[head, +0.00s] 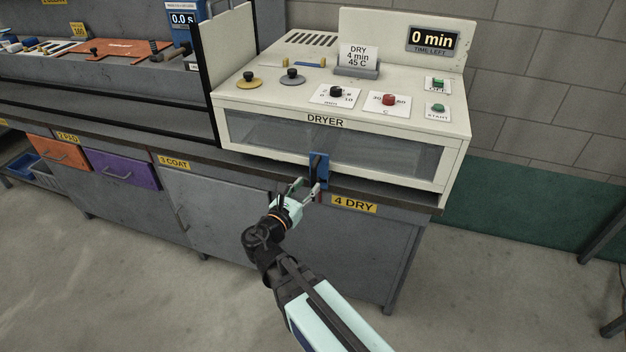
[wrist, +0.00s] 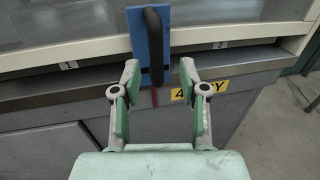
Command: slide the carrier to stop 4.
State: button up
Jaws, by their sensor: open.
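The carrier is a blue upright plate (head: 324,172) with a dark vertical handle, at the bench's front edge before the dryer, just left of the yellow 4 DRY label (head: 355,204). In the wrist view the blue plate (wrist: 138,42) and dark handle (wrist: 153,45) stand upright, with a thin red strip below the handle. My gripper (head: 307,186) is open just in front of the carrier. In the wrist view its fingertips (wrist: 159,75) are on either side of the handle's lower end. I cannot tell whether they touch it. The label (wrist: 202,90) is partly hidden by the right finger.
The white dryer (head: 340,121) stands on the bench behind the carrier; its display reads 0 min. A slotted rail (wrist: 225,47) with small number tags runs along the bench edge. Labels 3 COAT (head: 174,163) and 2 PAD (head: 68,137) are further left. The floor in front is clear.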

jog(key=v, duration=0.6)
jog(key=shift+s, duration=0.25)
jog(key=s+d+f+m+g+y, duration=0.1)
jog(key=s+d+f+m+g, duration=0.3)
jog(key=f, duration=0.5)
jog(key=s+d+f+m+g+y, duration=0.1)
jog(key=s+d+f+m+g, duration=0.2)
jog(key=f+m, duration=0.55)
jog(key=s+d+f+m+g+y, duration=0.15)
jog(key=s+f+m+g, duration=0.25)
jog(key=f, duration=0.7)
jog(key=s+d+f+m+g+y, duration=0.2)
jog(key=s+f, duration=0.4)
jog(key=s, duration=0.3)
jog(key=s+d+f+m+g+y, duration=0.2)
jog(key=s+d+f+m+g, duration=0.3)
jog(key=s, duration=0.4)
jog(key=s+d+f+m+g+y, duration=0.2)
jog(key=s+f+m, duration=0.4)
jog(key=s, duration=0.3)
jog(key=shift+s+d+f+g, duration=0.2)
jog(key=shift+d+f+g, duration=0.45)
jog(key=shift+d+g, duration=0.3)
